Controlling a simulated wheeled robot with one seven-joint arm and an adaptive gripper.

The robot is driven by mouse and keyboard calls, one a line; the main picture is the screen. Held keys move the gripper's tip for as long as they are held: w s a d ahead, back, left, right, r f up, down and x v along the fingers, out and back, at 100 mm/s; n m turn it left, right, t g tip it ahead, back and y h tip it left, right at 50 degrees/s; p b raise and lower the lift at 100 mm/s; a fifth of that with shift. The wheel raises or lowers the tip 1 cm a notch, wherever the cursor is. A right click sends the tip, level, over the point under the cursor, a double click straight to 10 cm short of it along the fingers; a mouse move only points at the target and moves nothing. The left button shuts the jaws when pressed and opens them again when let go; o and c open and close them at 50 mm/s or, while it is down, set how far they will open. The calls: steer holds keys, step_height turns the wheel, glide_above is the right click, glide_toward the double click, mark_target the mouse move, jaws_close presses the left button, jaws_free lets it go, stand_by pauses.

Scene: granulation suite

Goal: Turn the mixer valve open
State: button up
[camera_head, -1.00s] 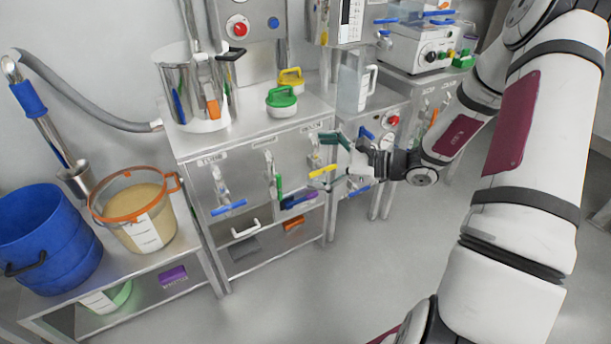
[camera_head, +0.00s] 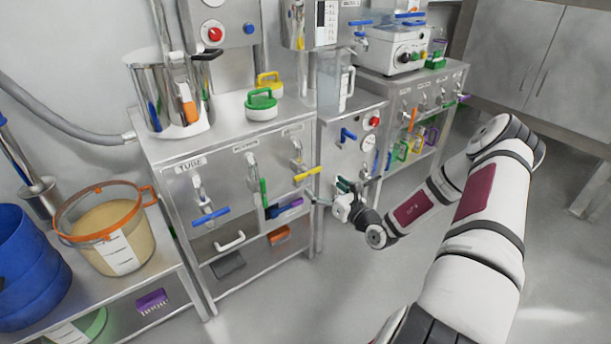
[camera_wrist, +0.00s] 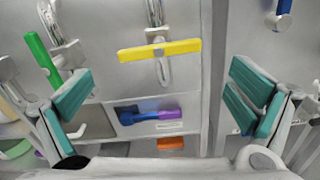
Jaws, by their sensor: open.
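Three valves sit on the front of the steel cabinet. The left one, under a label reading TUBE, has a blue handle (camera_head: 210,216) set crosswise. The middle one has a green handle (camera_head: 264,192) pointing down, also in the wrist view (camera_wrist: 43,58). The right one has a yellow handle (camera_head: 307,174) set crosswise; in the wrist view (camera_wrist: 160,50) it is above centre, between my fingers. I cannot read which label says mixer. My gripper (camera_head: 330,195) is open and empty, with teal finger pads, just right of and below the yellow handle, apart from it.
Below the valves are a drawer handle (camera_head: 230,241) and a shelf with blue and purple items (camera_head: 284,208). A steel pot (camera_head: 176,95) stands on top. The floor in front is clear.

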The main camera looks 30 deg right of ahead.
mark_target(310, 174)
steer(key=w+b, duration=0.2)
steer(key=w, duration=0.7)
steer(key=shift+w+a, duration=0.1)
steer(key=shift+a, duration=0.05)
steer(key=c, duration=0.9)
